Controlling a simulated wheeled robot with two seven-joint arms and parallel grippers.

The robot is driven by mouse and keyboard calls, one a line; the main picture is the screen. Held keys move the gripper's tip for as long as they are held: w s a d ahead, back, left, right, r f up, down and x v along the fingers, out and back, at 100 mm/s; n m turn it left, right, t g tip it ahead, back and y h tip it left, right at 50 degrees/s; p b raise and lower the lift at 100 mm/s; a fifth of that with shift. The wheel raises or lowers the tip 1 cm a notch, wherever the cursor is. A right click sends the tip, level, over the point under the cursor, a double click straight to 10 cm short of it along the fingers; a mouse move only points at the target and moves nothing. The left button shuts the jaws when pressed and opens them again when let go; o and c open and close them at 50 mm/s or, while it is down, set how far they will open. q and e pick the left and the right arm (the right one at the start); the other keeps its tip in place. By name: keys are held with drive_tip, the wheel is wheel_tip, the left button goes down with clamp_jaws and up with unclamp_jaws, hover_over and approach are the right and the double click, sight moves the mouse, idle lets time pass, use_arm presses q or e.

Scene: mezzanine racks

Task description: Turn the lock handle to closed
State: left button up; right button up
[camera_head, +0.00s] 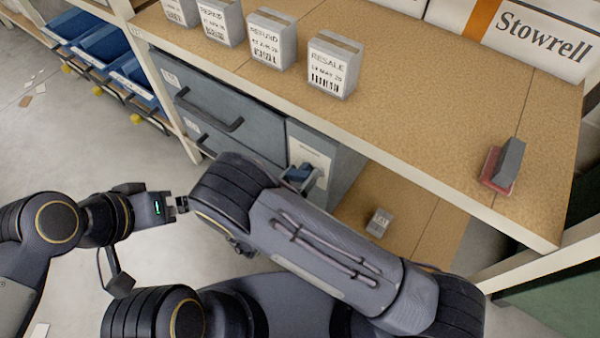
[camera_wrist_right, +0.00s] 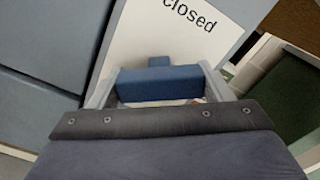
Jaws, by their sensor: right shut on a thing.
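The blue lock handle (camera_wrist_right: 158,84) stands in front of a white plate (camera_wrist_right: 140,35) that bears the word "closed" in the right wrist view. My right gripper (camera_wrist_right: 160,80) has its two grey fingers on either side of the handle's bar and is shut on it. In the head view the handle (camera_head: 301,173) shows small on the front of a grey-blue cabinet (camera_head: 345,165), with my right arm partly in front. My left gripper (camera_head: 182,204) is away from the cabinet at the left, its fingertips too small to read.
Grey drawers (camera_head: 215,105) with dark pulls adjoin the lock panel. A wooden shelf top (camera_head: 420,120) above carries several labelled boxes and a red-based grey block (camera_head: 503,165). A small box (camera_head: 379,222) sits on the lower shelf. Open floor lies at the left.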

drive_tip(key=n+p, duration=0.1)
drive_tip(key=n, duration=0.4)
drive_tip(key=shift+n, duration=0.3)
drive_tip(key=n+p, duration=0.1)
drive_tip(key=n, duration=0.4)
drive_tip(key=shift+n, duration=0.4)
drive_tip(key=o, duration=1)
